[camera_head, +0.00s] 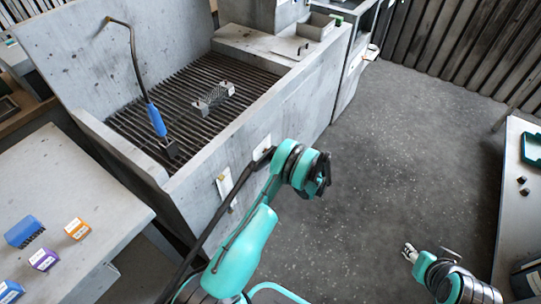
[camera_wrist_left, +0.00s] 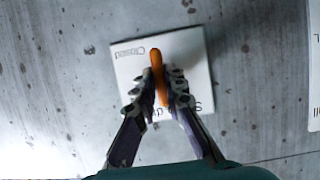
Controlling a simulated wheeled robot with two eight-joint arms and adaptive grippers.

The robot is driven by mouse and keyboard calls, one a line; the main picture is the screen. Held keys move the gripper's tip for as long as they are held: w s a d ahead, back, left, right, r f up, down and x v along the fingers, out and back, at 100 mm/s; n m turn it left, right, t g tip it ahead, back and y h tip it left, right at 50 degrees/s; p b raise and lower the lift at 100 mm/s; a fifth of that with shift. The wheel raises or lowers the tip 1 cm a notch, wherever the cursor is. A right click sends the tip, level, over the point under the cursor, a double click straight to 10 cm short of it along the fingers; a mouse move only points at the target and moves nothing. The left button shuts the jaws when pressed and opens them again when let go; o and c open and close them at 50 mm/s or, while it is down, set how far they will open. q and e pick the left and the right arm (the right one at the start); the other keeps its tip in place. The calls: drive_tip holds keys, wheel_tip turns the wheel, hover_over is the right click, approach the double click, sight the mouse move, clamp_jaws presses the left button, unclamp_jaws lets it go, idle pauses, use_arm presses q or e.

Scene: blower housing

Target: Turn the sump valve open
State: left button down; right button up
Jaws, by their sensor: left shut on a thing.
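The sump valve's orange handle (camera_wrist_left: 157,68) stands in front of a white label plate (camera_wrist_left: 196,45) in the left wrist view. The plate's upside-down print reads "Closed" beside the handle's upper end; lower print is partly covered by the fingers. The handle runs nearly straight up and down in that view. My left gripper (camera_wrist_left: 160,85) is shut on the handle, one finger on each side. In the head view its fingers are mostly hidden by my teal wrist, close to the white plate (camera_head: 262,140) on the concrete wall. My right gripper (camera_head: 410,252) hangs over the floor, away from the valve.
A second label (camera_head: 223,185) is on the same wall. Above it is a slatted grate (camera_head: 190,108) with a blue-handled hooked tool (camera_head: 156,118). A side table (camera_head: 90,200) with small coloured boxes stands left. The grey floor (camera_head: 400,150) to the right is clear.

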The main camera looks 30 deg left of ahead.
use_arm(q)
drive_tip(key=c, duration=1.6)
unclamp_jaws()
drive_tip(key=shift+d, duration=0.1)
drive_tip(key=v, duration=1.1)
drive_tip(key=shift+d+r, duration=0.2)
drive_tip(key=shift+d, duration=0.15)
drive_tip(key=shift+r, duration=0.1)
drive_tip(key=s+d+r+m+t+h, duration=0.1)
drive_tip(key=s+r+m+h, duration=0.25)
drive_tip(key=r, duration=0.55)
drive_tip(key=s+r+m+t+h, duration=0.1)
drive_tip(key=s+r+m+h, duration=0.15)
drive_tip(key=r+m, duration=0.45)
drive_tip(key=s+d+r+m+t+h, duration=0.1)
drive_tip(key=s+d+r+m+h, duration=0.1)
drive_tip(key=s, duration=0.5)
drive_tip(key=s+d+r+m+t+h, duration=0.1)
drive_tip(key=s+d+r+m+h, duration=0.1)
drive_tip(key=s, duration=0.5)
drive_tip(key=s+d+r+m+t+h, duration=0.2)
drive_tip(key=s+d+r+h, duration=0.1)
drive_tip(key=s, duration=0.4)
drive_tip(key=shift+s+d+r+m+h, duration=0.15)
drive_tip(key=shift+s+d+r+m, duration=0.1)
drive_tip(key=shift+d, duration=0.2)
drive_tip(key=shift+s+d+r+m+h, duration=0.15)
drive_tip(key=shift+d+r, duration=0.1)
drive_tip(key=shift+d, duration=0.2)
